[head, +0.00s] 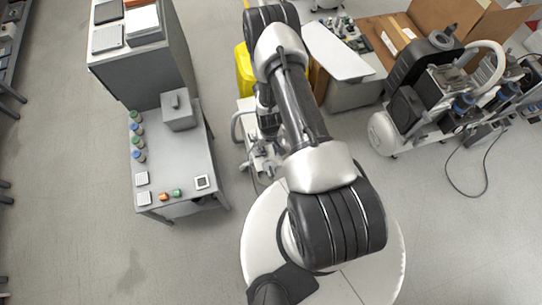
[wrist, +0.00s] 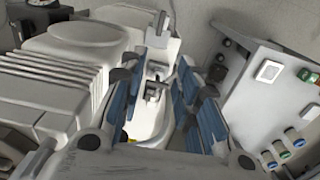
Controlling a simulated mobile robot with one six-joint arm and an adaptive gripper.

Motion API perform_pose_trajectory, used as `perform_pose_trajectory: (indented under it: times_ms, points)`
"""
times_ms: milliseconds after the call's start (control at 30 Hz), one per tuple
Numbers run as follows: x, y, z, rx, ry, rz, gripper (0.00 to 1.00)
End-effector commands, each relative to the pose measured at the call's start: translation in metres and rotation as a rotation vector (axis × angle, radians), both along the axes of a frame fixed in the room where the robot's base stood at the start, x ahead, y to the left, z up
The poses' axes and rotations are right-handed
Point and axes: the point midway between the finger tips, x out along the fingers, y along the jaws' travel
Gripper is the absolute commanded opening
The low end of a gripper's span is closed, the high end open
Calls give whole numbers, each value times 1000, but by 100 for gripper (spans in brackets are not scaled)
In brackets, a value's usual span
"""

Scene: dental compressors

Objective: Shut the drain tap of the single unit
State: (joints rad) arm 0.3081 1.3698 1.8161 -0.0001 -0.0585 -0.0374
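In the wrist view, a pale compressor unit (wrist: 60,85) with a ribbed side fills the left; I take it for the single unit. My gripper (wrist: 164,82) is open, its blue-padded fingers apart on either side of a pale part of the unit. A small grey metal fitting (wrist: 154,90) shows between the fingers; it may be the drain tap, but I cannot tell its handle position or any contact. In the head view, my arm covers most of this unit, and pale metal parts (head: 240,125) show beside it. I cannot make out the fingertips there.
A grey bench (head: 175,165) with coloured caps and a grey box (head: 180,110) stands left of my arm. Its pale panel (wrist: 265,105) is close on the right in the wrist view. A larger compressor (head: 430,90) and an open cardboard box (head: 425,20) are at right.

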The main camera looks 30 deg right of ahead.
Motion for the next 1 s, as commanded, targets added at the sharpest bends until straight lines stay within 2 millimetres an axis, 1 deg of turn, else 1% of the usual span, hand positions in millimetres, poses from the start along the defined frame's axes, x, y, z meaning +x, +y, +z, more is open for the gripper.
perform_pose_trajectory:
  times_ms: [33, 100, 267, 367, 800, 1000]
  points:
    - [-8, 1, -9, 2, 8, -5, 30]
    - [-14, 1, -17, 3, 11, -8, 30]
    - [-19, 2, -32, 4, 13, -10, 30]
    - [-19, 2, -47, 5, 14, -10, 30]
    - [-19, 2, -144, 5, 14, -10, 30]
    - [-19, 2, -178, 5, 14, -10, 30]
